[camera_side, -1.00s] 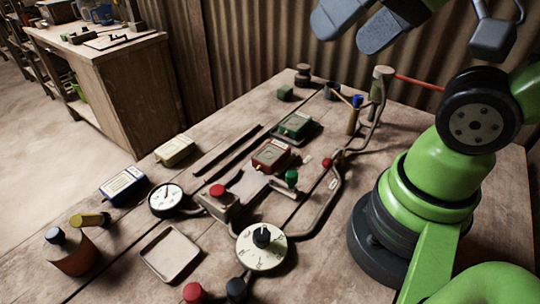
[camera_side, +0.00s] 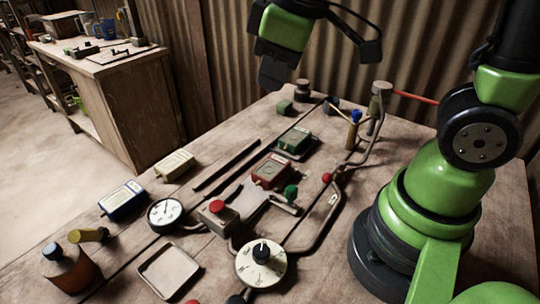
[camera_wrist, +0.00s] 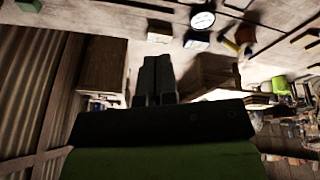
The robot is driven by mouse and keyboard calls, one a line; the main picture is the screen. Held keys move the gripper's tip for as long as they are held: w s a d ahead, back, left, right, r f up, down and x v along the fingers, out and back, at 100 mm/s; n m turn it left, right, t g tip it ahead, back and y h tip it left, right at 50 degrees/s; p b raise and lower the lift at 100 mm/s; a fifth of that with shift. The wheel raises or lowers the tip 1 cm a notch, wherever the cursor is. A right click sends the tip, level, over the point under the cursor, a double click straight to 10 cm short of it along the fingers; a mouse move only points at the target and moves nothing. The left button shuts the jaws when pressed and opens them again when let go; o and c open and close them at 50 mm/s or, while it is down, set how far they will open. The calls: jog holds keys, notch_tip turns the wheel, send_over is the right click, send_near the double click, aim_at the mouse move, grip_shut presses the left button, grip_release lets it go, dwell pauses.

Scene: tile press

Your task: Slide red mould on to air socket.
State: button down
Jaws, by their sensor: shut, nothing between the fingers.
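The red mould (camera_side: 271,170) lies flat on the table in the middle of the side view, just behind the green-knobbed valve (camera_side: 291,192). A bent metal pipe (camera_side: 322,225) runs beside this valve. I cannot tell for sure which fitting is the air socket. My gripper (camera_side: 272,78) is raised high above the back of the table, well clear of the red mould. Its fingers are together and empty. In the wrist view the closed fingers (camera_wrist: 155,75) point up the picture, and the red mould is not visible there.
A green mould (camera_side: 295,138) sits on a dark tray behind the red one. Two dark rails (camera_side: 226,165) lie to its left. Cream (camera_side: 175,165) and blue (camera_side: 122,200) blocks, a gauge (camera_side: 165,214), a red button box (camera_side: 217,215), a dial (camera_side: 261,262) and an empty tray (camera_side: 168,271) stand nearby.

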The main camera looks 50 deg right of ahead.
aim_at(271, 164)
jog(key=w+a+f+n+g, duration=0.1)
jog(key=w+f+n, duration=0.1)
jog(key=f+n, duration=0.2)
jog(key=w+a+f+n+g+h, duration=0.1)
jog(key=f+n, duration=0.3)
jog(key=f, duration=0.6)
jog(key=w+a+f+n+g+h, duration=0.1)
jog(key=w+a+f+n, duration=0.1)
jog(key=f+n, duration=0.3)
jog(key=shift+w+a+f+g, duration=0.15)
jog(key=shift+w+f+g, duration=0.1)
jog(key=shift+f, duration=0.3)
jog(key=shift+w+a+f+g, duration=0.15)
jog(key=shift+w+f, duration=0.05)
jog(key=shift+f, duration=0.6)
jog(key=d, duration=1.1)
jog(key=shift+d, duration=0.25)
jog(key=shift+s+d+f, duration=0.1)
jog(key=shift+d+f, duration=0.1)
jog(key=shift+d, duration=0.1)
jog(key=shift+a+f, duration=0.1)
jog(key=shift+f, duration=0.55)
